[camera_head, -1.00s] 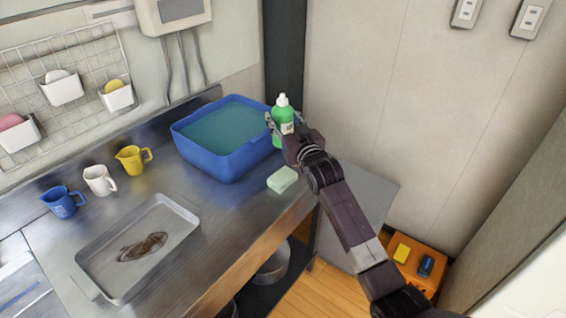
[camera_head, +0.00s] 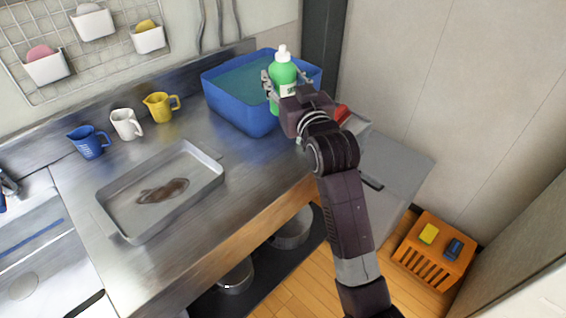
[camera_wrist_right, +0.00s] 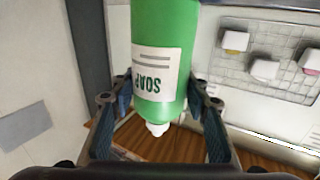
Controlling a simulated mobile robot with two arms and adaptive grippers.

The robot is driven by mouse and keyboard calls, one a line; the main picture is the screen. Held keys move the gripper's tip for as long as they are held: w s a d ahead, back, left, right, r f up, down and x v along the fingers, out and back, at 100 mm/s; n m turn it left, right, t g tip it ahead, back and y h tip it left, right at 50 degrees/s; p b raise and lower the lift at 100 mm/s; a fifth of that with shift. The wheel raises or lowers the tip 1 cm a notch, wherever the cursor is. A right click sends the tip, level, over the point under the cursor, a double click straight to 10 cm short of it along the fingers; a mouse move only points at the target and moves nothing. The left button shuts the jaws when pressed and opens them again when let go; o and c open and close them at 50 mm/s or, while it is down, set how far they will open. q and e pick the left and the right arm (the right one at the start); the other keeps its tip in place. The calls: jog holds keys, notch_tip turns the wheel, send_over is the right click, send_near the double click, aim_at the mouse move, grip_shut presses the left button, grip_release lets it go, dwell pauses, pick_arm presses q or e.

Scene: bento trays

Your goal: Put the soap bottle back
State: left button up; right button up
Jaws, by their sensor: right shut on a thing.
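The soap bottle (camera_head: 283,73) is green with a white cap and a white label. In the head view it is upright, in front of the right side of the blue basin. My right gripper (camera_head: 282,88) is shut around its body. In the right wrist view the bottle (camera_wrist_right: 165,35) appears upside down, cap at the bottom of the picture, between the two fingers of the gripper (camera_wrist_right: 160,95). Its lower part is partly hidden by the gripper in the head view, and I cannot tell whether it touches anything below. My left gripper is not in view.
The blue basin (camera_head: 228,104) holds water. A metal tray (camera_head: 212,181) with a brown stain and blue, white and yellow cups (camera_head: 158,107) stand on the steel counter. A red item (camera_head: 342,113) shows behind my arm. An orange crate (camera_head: 432,268) is on the floor. Wall rack holds sponges.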

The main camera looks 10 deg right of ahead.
notch_tip(320, 180, down, 19)
jog(key=shift+f, duration=0.1)
dwell(0.3)
jog(key=shift+f, duration=0.1)
jog(key=o, duration=1.4)
jog(key=shift+f, duration=0.1)
jog(key=s, duration=0.4)
jog(key=s+d, duration=0.1)
jog(key=s, duration=0.3)
jog(key=s+d, duration=0.1)
jog(key=s, duration=0.3)
jog(key=shift+d+r+b, duration=0.1)
jog(key=shift+r+b, duration=0.1)
jog(key=shift+b, duration=0.1)
jog(key=shift+w, duration=0.1)
